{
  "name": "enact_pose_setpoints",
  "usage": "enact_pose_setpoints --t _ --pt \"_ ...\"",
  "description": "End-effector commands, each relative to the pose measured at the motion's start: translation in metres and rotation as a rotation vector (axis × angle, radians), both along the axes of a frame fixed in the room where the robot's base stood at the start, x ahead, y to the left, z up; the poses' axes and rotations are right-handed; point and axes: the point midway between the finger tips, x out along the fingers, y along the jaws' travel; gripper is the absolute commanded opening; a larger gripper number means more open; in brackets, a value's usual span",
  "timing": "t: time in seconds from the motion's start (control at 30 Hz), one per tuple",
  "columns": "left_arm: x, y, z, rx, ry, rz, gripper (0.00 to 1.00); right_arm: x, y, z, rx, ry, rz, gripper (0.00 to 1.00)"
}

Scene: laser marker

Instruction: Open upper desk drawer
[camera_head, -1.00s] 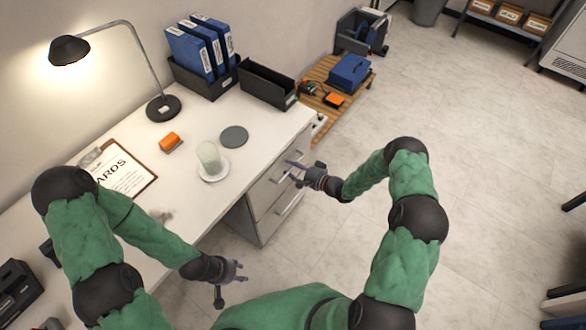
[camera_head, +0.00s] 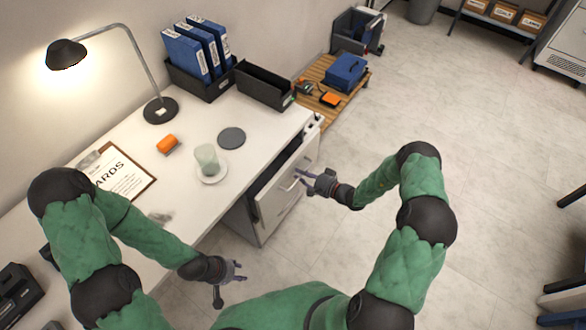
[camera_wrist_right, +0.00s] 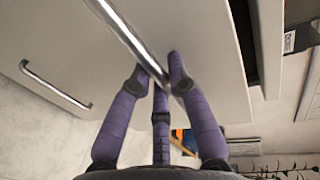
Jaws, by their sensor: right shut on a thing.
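The upper desk drawer (camera_head: 276,205) stands partly pulled out from under the white desk top, with a dark gap showing behind its front. My right gripper (camera_head: 302,180) is at the drawer's front. In the right wrist view its purple fingers (camera_wrist_right: 160,85) are shut around the silver bar handle (camera_wrist_right: 130,38) of the upper drawer. The lower drawer's handle (camera_wrist_right: 55,86) shows at the left in that view. My left gripper (camera_head: 238,272) hangs empty in front of the desk, its fingers apart.
The desk (camera_head: 190,205) carries a cup on a saucer (camera_head: 210,172), a grey disc (camera_head: 231,138), an orange item (camera_head: 167,144), a clipboard (camera_head: 120,172), a lamp (camera_head: 160,110) and blue binders (camera_head: 187,55).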

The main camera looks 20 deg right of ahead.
Motion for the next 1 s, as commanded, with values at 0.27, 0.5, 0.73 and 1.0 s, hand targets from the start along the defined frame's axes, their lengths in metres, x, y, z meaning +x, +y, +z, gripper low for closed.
enact_pose_setpoints --t 0.27,0.5,0.73,1.0 --pt "0.000 0.000 0.011 0.000 0.000 0.000 0.40 -0.062 -0.050 0.000 -0.001 0.005 -0.009 0.00" --pt "0.000 0.000 0.014 0.000 0.000 0.000 0.40 -0.114 -0.091 -0.001 -0.001 0.003 -0.008 0.00" --pt "0.000 0.000 0.014 0.000 0.000 0.000 0.40 -0.154 -0.120 -0.001 -0.001 0.003 -0.005 0.00" --pt "0.000 0.000 0.013 0.000 0.000 0.000 0.40 -0.180 -0.140 -0.001 -0.001 0.002 -0.001 0.00"
